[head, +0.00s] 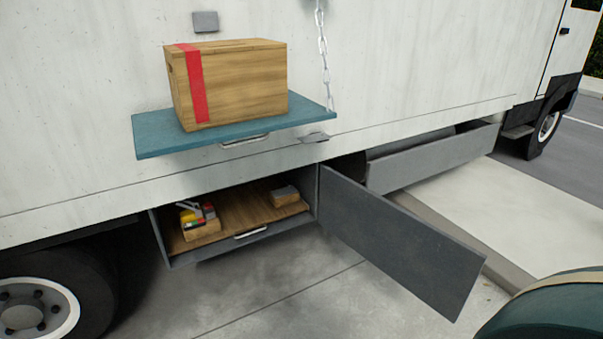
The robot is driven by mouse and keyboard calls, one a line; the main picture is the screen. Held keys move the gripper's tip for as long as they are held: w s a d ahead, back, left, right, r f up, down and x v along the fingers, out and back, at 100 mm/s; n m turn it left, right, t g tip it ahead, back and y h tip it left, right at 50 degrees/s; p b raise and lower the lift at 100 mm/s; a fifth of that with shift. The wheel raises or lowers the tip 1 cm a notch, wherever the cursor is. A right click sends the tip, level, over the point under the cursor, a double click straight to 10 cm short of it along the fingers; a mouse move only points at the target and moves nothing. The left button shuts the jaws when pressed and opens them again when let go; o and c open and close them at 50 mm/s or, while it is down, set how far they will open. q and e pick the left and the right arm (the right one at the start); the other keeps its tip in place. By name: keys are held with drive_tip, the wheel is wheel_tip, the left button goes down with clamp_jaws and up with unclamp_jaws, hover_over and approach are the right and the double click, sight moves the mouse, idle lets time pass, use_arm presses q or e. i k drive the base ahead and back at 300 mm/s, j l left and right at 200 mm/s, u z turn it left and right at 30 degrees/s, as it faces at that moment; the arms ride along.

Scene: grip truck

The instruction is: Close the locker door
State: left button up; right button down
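The locker door (398,242) is a flat dark grey panel. It stands wide open, swung out to the right from the right edge of the locker (212,253) under the truck's side. The locker's interior shows a wooden floor with several small items on it, including a wooden block (285,196) and a box with red, yellow and dark pieces (200,222). Neither of my grippers is in the head view.
A wooden box (235,85) with a red stripe sits on a teal fold-down shelf (155,137) above the locker, with a chain (323,60) at its right. A second grey compartment (430,162) juts out at right. A wheel (40,305) stands at left. Pavement before the locker is clear.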

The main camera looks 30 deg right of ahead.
sight(433, 265)
drive_tip(key=k+l, duration=0.1)
drive_tip(key=l, duration=0.3)
drive_tip(key=k+l+u, duration=0.1)
drive_tip(key=l, duration=0.3)
drive_tip(key=k+l, duration=0.15)
drive_tip(key=l, duration=0.25)
drive_tip(key=k+l+u, duration=0.1)
drive_tip(key=l, duration=0.3)
drive_tip(key=l+u, duration=0.1)
drive_tip(key=l, duration=0.3)
drive_tip(key=k+l, duration=0.15)
drive_tip(key=l, duration=0.3)
drive_tip(key=l+u, duration=0.15)
drive_tip(key=l, duration=0.25)
drive_tip(key=k+l+u, duration=0.1)
drive_tip(key=l, duration=0.3)
drive_tip(key=k+l, duration=0.2)
drive_tip(key=l, duration=0.2)
drive_tip(key=l+u, duration=0.25)
drive_tip(key=l, duration=0.8)
drive_tip(key=l+u, duration=0.1)
drive_tip(key=l, duration=0.65)
drive_tip(key=i+l+u, duration=0.1)
drive_tip(key=l, duration=0.7)
drive_tip(key=k+j+z, duration=0.15)
drive_tip(key=k+z, duration=0.1)
drive_tip(key=k, duration=0.3)
drive_tip(key=j, duration=0.1)
